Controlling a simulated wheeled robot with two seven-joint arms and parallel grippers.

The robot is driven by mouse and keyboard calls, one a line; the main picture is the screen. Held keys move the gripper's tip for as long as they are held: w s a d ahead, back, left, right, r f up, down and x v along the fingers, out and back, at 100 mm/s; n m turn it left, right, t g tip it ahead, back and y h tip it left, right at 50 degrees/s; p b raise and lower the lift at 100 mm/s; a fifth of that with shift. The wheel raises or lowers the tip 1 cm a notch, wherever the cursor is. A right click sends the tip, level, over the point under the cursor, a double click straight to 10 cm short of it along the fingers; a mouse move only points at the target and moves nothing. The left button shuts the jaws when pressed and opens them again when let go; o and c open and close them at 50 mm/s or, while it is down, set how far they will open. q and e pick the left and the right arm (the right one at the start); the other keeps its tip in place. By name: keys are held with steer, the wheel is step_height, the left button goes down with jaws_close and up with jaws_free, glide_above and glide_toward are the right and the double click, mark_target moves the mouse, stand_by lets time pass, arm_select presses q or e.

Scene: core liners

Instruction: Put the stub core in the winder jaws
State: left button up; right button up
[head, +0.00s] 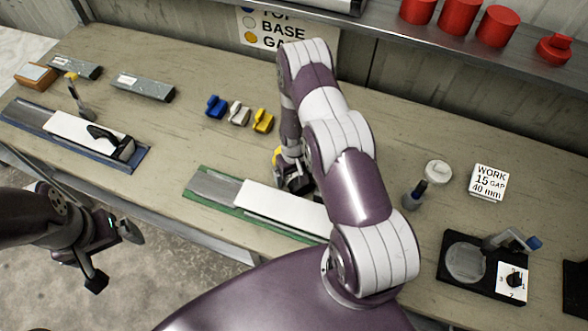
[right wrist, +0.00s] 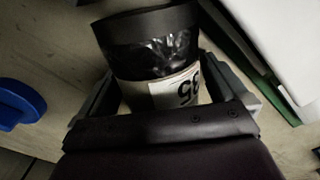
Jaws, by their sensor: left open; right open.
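In the right wrist view a short round core (right wrist: 160,70), black and shiny above with a pale band and printed digits below, stands between the two fingers of my right gripper (right wrist: 158,84). I take it for the stub core. The fingers are apart, one on each side of it; contact is unclear. In the head view my right gripper (head: 293,182) is low over the bench behind the green-edged board, partly hidden by my arm. My left gripper (head: 112,255) is open and empty in front of the bench. I cannot tell which fixture has the winder jaws.
A green-based board (head: 212,187) lies in front of my right gripper. Blue (head: 215,106), white (head: 239,114) and yellow (head: 263,121) blocks stand behind it. A blue-based board (head: 27,115) is at left. A black-based fixture (head: 455,292) and a WORK card (head: 488,181) are at right.

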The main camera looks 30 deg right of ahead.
steer(key=shift+w+r, duration=0.1)
steer(key=c, duration=1.7)
